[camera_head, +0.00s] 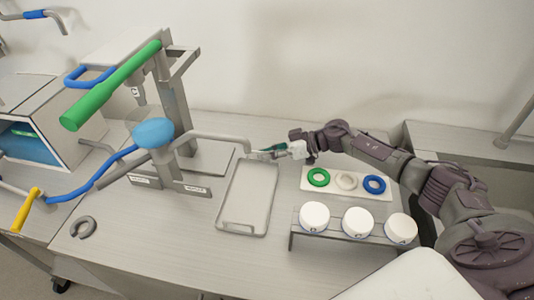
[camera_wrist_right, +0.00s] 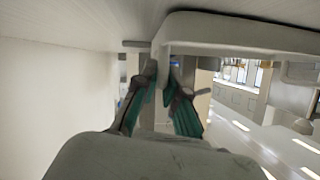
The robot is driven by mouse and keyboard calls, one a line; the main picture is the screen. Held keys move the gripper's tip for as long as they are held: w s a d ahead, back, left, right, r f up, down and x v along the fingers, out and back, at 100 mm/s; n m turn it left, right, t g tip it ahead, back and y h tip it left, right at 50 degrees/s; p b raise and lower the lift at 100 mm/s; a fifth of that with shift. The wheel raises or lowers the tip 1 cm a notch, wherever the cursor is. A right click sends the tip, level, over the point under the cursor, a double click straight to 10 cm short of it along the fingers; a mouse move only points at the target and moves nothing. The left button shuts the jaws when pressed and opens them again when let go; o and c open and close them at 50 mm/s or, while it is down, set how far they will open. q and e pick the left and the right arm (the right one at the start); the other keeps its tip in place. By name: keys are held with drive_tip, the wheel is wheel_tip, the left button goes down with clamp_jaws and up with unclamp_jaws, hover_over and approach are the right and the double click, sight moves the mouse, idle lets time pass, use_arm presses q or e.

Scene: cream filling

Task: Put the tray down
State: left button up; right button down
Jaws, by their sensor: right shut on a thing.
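The grey rectangular tray (camera_head: 248,195) is empty and lies flat over the table top, right of the cream machine. Whether it touches the table cannot be told for sure. My right gripper (camera_head: 266,154) is at the tray's far end, shut on its edge or handle. In the right wrist view the teal fingers (camera_wrist_right: 165,85) close around a thin pale part of the tray (camera_wrist_right: 240,32). My left gripper is not in view.
The filling machine with a green lever (camera_head: 115,85) and blue knob (camera_head: 153,132) stands left of the tray. Colored rings on a white plate (camera_head: 345,172) and white round cups (camera_head: 357,221) on a rack stand at right. A grey ring (camera_head: 83,227) lies at left. The table's front is clear.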

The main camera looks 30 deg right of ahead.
drive_tip(key=c, duration=1.2)
unclamp_jaws()
drive_tip(key=shift+c, duration=0.2)
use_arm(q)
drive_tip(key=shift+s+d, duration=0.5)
use_arm(e)
drive_tip(key=b+v, duration=0.1)
drive_tip(key=v, duration=1.1)
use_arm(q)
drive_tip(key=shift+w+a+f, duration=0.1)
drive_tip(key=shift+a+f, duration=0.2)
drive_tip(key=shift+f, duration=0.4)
